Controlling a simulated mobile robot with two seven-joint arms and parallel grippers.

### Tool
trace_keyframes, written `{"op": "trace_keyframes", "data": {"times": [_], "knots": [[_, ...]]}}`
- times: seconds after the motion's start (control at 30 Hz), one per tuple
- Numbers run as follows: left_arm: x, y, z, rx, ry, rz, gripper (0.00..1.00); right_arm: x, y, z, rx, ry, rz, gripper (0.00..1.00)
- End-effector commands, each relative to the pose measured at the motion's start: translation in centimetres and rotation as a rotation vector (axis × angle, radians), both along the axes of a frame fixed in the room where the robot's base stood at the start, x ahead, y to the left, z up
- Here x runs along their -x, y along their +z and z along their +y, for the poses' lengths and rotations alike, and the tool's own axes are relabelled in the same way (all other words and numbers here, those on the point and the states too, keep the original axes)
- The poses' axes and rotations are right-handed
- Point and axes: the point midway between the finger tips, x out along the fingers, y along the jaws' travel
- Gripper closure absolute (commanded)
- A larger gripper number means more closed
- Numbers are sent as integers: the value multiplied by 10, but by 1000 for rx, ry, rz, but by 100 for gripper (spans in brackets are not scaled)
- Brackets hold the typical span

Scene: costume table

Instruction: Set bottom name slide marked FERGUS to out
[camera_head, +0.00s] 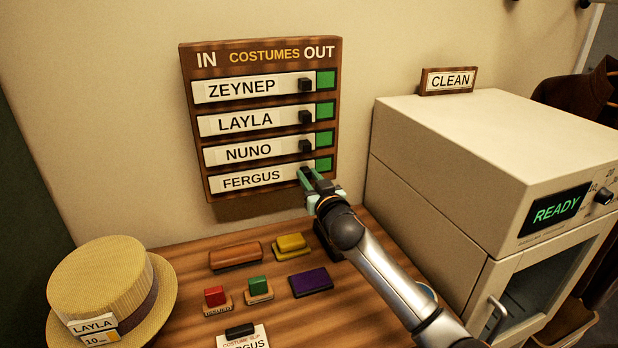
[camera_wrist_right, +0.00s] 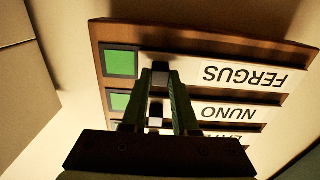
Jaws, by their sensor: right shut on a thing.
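The brown COSTUMES board (camera_head: 260,120) hangs on the wall, with IN at its left and OUT at its right. The bottom name slide FERGUS (camera_head: 250,180) sits to the left, with a green patch (camera_head: 324,163) showing at its right end. My right gripper (camera_head: 312,180) is at the right end of this slide, shut on its dark knob, which is mostly hidden in the head view. In the wrist view, upside down, the knob (camera_wrist_right: 160,73) lies between the fingers (camera_wrist_right: 160,90) beside the FERGUS label (camera_wrist_right: 243,77). My left gripper is not in view.
The ZEYNEP (camera_head: 243,88), LAYLA (camera_head: 247,122) and NUNO (camera_head: 248,153) slides above also sit left, green at their right. A cream cabinet (camera_head: 450,150) reading READY stands right of my arm. A straw hat (camera_head: 100,280) and several stamps lie on the table (camera_head: 185,265).

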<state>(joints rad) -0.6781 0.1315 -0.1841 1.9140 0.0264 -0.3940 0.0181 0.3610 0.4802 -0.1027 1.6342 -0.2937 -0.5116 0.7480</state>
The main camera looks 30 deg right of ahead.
Motion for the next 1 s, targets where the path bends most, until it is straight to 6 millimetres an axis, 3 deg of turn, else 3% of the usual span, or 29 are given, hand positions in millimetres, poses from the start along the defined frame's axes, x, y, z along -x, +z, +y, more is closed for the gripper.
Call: {"op": "trace_keyframes", "data": {"times": [0.47, 0.8, 1.0], "knots": [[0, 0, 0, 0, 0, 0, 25, 0, 0, 0, 0, 0, 1, 100], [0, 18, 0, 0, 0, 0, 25, 13, 0, -52, 1, -3, 4, 100], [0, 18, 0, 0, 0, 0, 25, 14, 0, -58, 1, -2, 1, 100]]}}
